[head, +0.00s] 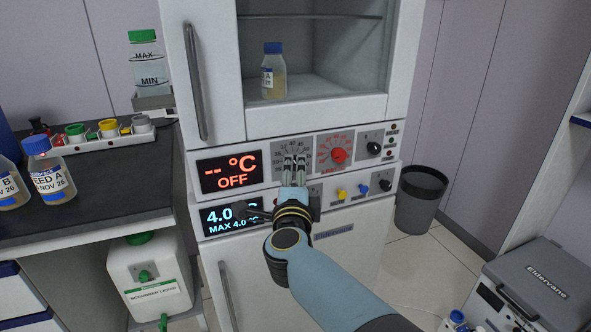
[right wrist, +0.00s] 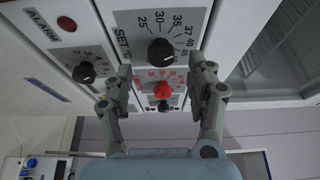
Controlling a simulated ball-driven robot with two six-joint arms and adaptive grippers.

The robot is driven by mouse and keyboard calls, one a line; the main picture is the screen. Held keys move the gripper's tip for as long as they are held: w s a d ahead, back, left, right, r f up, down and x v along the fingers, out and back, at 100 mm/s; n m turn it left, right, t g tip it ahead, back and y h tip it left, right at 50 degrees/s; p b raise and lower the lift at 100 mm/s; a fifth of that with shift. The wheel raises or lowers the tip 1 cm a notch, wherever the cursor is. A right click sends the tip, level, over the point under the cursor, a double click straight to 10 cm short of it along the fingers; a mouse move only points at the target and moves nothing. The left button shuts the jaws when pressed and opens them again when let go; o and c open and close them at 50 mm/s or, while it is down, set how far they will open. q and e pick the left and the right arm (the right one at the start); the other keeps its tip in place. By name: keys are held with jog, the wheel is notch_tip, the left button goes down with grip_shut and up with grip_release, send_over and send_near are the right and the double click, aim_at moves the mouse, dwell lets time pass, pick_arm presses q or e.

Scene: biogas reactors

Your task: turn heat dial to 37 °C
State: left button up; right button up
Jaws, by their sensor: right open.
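The heat dial is a black knob (right wrist: 161,52) on a grey plate marked "SET °C" with numbers from 25 up past 37 in the right wrist view. Its pointer mark is too small to read. In the head view, its scale plate (head: 281,146) shows behind my right gripper, which hides the knob. My right gripper (head: 295,160) is in front of this dial. In the right wrist view, its open fingers (right wrist: 160,84) are apart with nothing between them, and the knob shows beyond their tips. The upper display (head: 229,172) reads "-- °C OFF". My left gripper is not in view.
A red dial (head: 338,155) and a black knob (head: 374,148) sit to the right on the same panel. Below are a yellow knob (head: 341,194) and a blue knob (head: 362,189). A door handle (head: 195,80) stands out at upper left. A bin (head: 421,200) stands at right.

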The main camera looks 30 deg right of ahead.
jog(key=shift+v, duration=1.85)
jog(key=shift+f, duration=0.1)
jog(key=s+a+f+n+g+y, duration=0.1)
jog(key=s+f+n+y, duration=0.2)
jog(key=s+f+n, duration=0.55)
jog(key=s+f+n+g+y, duration=0.25)
jog(key=s+f, duration=0.35)
jog(key=f, duration=0.7)
jog(key=s+a+f+n+g+y, duration=0.1)
jog(key=s+f+n+y, duration=0.2)
jog(key=s+f+n, duration=0.55)
jog(key=s+f+n+g, duration=0.2)
jog(key=s+f, duration=0.3)
jog(key=s, duration=0.3)
jog(key=s+d+f+n+g+y, duration=0.1)
jog(key=s+f+g, duration=0.3)
jog(key=s, duration=0.5)
jog(key=s+d+f+n+g, duration=0.1)
jog(key=s+f+n+g, duration=0.2)
jog(key=s+f, duration=0.3)
jog(key=s, duration=0.3)
jog(key=shift+s, duration=0.25)
